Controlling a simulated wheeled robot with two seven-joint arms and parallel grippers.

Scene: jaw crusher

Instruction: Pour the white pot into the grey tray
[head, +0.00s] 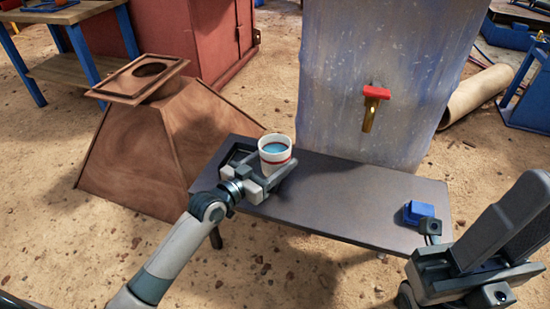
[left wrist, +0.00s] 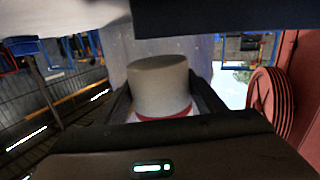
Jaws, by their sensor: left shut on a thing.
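The white pot (head: 276,155) has a red band and blue contents near its rim. In the head view it stands upright over the left end of the dark grey tabletop (head: 340,196). My left gripper (head: 277,168) is shut around the pot's sides. The left wrist view shows the pot (left wrist: 160,88) between the two dark fingers. I cannot tell whether the pot touches the surface below.
A blue block (head: 418,212) lies at the tabletop's right end. A tall bluish panel with a red-handled tap (head: 376,95) rises behind. A brown hopper (head: 150,150) stands left, with a red cabinet (head: 185,40) behind. The tabletop's middle is clear.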

